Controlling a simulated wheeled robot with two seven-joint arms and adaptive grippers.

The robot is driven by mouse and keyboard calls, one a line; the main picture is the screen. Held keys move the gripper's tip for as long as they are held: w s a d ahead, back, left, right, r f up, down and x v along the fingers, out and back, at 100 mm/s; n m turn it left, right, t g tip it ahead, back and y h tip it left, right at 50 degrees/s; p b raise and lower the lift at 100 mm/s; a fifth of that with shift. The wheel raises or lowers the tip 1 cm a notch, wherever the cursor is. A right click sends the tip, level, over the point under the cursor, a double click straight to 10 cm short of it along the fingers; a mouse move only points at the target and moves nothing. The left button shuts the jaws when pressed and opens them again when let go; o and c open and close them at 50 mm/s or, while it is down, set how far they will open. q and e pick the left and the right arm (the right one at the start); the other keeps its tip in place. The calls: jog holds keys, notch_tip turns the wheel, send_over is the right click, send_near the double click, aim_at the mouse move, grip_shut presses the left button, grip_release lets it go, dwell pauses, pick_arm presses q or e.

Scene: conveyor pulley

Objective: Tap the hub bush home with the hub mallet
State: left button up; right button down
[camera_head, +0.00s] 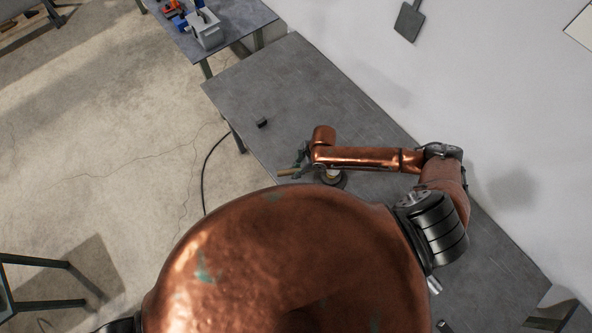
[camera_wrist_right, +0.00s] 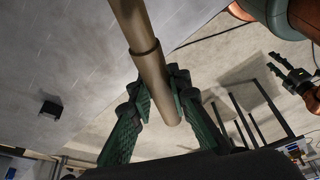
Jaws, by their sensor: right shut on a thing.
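The hub mallet shows as a tan-brown rod-like handle (camera_wrist_right: 150,72) in the right wrist view, with a collar partway along it; its head is out of that view. My right gripper (camera_wrist_right: 160,98) is shut on this handle, with green fingers on either side. In the head view the tan handle (camera_head: 288,172) sticks out to the left of my right gripper (camera_head: 303,164). Under that forearm is a dark round part with a pale piece (camera_head: 333,179), mostly hidden; I cannot tell whether it is the hub bush. My left gripper (camera_wrist_right: 283,72) looks open and empty in the wrist view.
The grey table (camera_head: 290,90) is mostly clear on its far side. A small dark block (camera_head: 262,122) lies near its left edge. A second table (camera_head: 245,15) with a grey device (camera_head: 205,30) stands beyond. A white wall (camera_head: 500,100) closes the right side.

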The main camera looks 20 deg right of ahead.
notch_tip(320, 180, up, 4)
jog(key=p, duration=0.2)
jog(key=shift+r+p, duration=0.2)
jog(key=shift+p, duration=0.1)
jog(key=shift+w+r, duration=0.1)
jog(key=shift+r, duration=1.2)
